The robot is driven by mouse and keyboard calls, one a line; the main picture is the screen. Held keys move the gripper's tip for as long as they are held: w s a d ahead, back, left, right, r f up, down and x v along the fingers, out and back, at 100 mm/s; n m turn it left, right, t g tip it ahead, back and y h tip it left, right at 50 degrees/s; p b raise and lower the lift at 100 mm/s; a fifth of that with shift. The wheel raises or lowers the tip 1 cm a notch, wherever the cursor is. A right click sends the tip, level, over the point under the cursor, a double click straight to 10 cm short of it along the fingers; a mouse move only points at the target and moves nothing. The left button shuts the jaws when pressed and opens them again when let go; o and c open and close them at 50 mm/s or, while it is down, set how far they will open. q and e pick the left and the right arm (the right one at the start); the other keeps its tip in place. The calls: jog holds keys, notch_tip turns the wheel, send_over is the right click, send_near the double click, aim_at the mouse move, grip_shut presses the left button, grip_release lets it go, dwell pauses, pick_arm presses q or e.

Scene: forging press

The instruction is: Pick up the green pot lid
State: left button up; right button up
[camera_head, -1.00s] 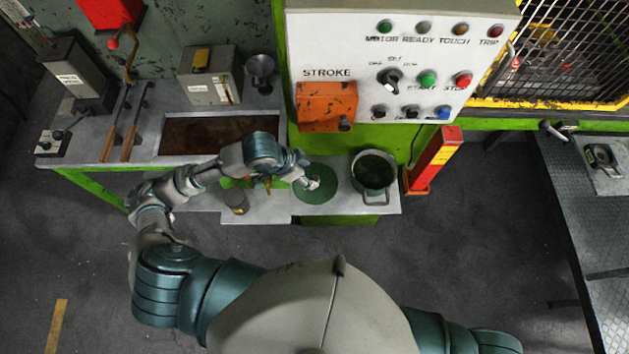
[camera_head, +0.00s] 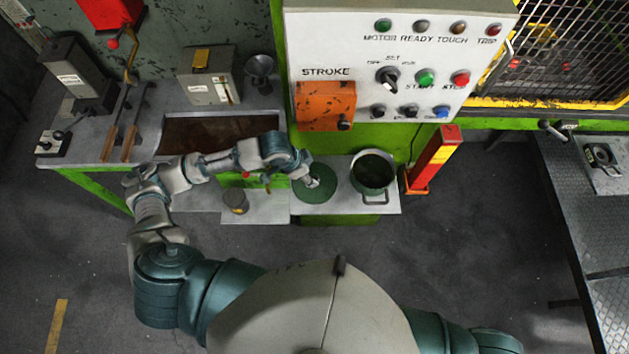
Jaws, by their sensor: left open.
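The green pot lid (camera_head: 316,192) lies on the low grey shelf in front of the press, a round dark green disc. My left gripper (camera_head: 312,182) is over the middle of the lid, around or just above its knob, and hides that part. The jaws are open; I cannot tell whether they touch the knob. The green pot (camera_head: 373,172) stands to the right of the lid, open at the top, with its handle toward me. My right gripper is out of view.
A small grey can (camera_head: 236,201) stands left of the lid. A red and yellow post (camera_head: 434,160) rises right of the pot. The white control panel (camera_head: 400,60) overhangs behind. A workbench with a brown tray (camera_head: 215,133) is at the left. The floor in front is clear.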

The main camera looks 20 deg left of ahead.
aim_at(315, 177)
pick_arm(q)
jog(key=x, duration=0.5)
jog(key=shift+d+f, duration=0.15)
jog(key=shift+f, duration=0.1)
grip_shut()
